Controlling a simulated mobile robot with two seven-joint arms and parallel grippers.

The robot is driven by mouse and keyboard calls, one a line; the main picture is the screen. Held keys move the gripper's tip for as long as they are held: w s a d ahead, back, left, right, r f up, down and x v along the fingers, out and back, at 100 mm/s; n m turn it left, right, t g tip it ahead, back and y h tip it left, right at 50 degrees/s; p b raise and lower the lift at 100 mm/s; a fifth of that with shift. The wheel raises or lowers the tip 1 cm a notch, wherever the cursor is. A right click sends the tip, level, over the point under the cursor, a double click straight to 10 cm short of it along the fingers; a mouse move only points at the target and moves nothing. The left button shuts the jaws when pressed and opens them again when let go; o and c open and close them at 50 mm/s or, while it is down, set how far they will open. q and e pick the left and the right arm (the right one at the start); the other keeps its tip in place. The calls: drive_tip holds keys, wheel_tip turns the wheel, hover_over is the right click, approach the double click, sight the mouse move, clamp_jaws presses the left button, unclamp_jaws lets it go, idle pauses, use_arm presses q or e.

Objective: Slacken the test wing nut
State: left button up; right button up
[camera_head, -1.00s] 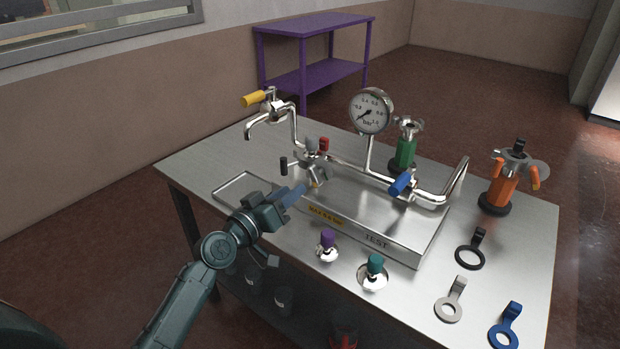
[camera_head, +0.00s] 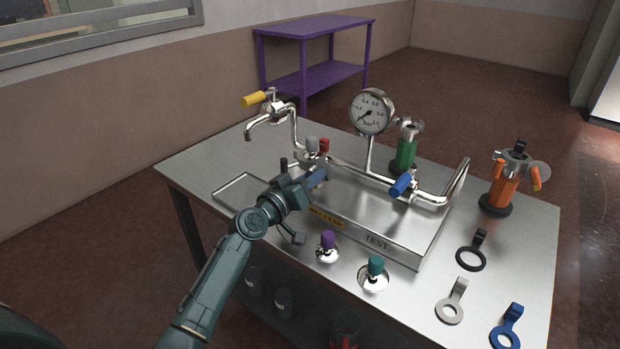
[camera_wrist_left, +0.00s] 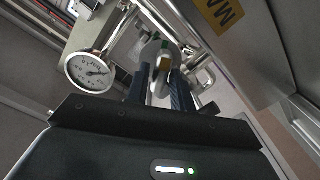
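The steel test rig (camera_head: 400,245), marked TEST, stands on the metal table. A metal fitting with a grey knob (camera_head: 312,144) and a red knob (camera_head: 324,146) sits at its left-middle. My left gripper (camera_head: 318,176) is at this fitting and hides its lower part. In the left wrist view, the left gripper (camera_wrist_left: 160,88) has its dark blue fingers apart. A pale metal piece with an orange-brown face (camera_wrist_left: 164,66) shows between them; I cannot tell whether they touch it, or clearly make out the wing nut. My right gripper is not in view.
A round gauge (camera_head: 371,111) rises behind the rig, with a blue-handled valve (camera_head: 401,184) to its right. Purple (camera_head: 328,240) and teal (camera_head: 375,265) knobs stand in front. An orange-handled device (camera_head: 501,187) and several ring tools, including a blue one (camera_head: 507,325), lie right.

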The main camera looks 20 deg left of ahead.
use_arm(q)
drive_tip(key=c, duration=0.5)
clamp_jaws()
